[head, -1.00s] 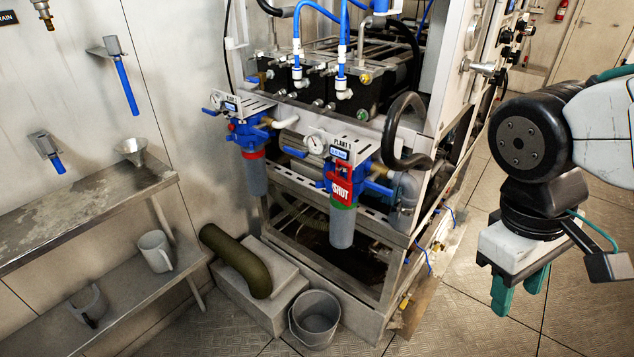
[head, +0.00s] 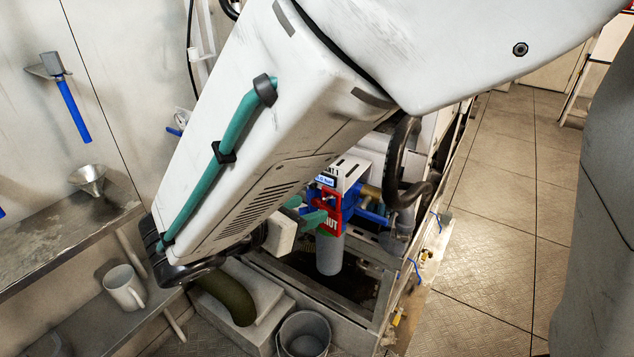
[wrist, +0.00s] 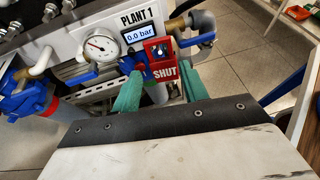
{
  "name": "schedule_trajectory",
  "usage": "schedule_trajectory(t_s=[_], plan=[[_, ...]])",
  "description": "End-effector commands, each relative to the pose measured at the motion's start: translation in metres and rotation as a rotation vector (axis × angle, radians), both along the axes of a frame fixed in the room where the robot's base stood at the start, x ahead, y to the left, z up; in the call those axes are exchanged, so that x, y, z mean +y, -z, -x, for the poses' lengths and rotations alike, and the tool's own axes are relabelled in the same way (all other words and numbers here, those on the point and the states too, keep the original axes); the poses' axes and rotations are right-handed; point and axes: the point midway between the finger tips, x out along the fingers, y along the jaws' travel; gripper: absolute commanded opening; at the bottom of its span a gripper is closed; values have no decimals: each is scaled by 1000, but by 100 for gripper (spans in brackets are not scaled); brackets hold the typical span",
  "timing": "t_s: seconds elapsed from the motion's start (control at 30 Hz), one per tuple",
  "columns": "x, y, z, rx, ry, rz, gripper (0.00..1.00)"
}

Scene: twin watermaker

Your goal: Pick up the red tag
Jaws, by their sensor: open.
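The red tag (wrist: 165,73) with the word SHUT hangs at the front of the PLANT 1 filter unit, below the 0.0 bar display. It also shows in the head view (head: 331,224), partly covered by a teal finger. My gripper (wrist: 161,78) is open, with one teal finger on each side of the tag's lower part in the wrist view. In the head view my gripper (head: 308,216) is close in front of the tag, largely behind my arm. I cannot tell whether the fingers touch the tag.
The blue and grey filter housing (head: 330,254) hangs under the tag. A round gauge (wrist: 101,46) and blue valve handles sit close by. A thick black hose (head: 397,170) curves at the right. A bucket (head: 304,335) stands below. Open floor lies to the right.

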Motion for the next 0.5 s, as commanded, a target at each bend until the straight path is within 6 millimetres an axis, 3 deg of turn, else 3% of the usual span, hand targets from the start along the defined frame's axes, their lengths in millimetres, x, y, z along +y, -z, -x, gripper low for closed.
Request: schedule_trajectory(t_s=[0.3, 0.5], plan=[[-31, 14, -28, 1, 2, -1, 44], [-41, 20, -37, 0, 1, -3, 44]])
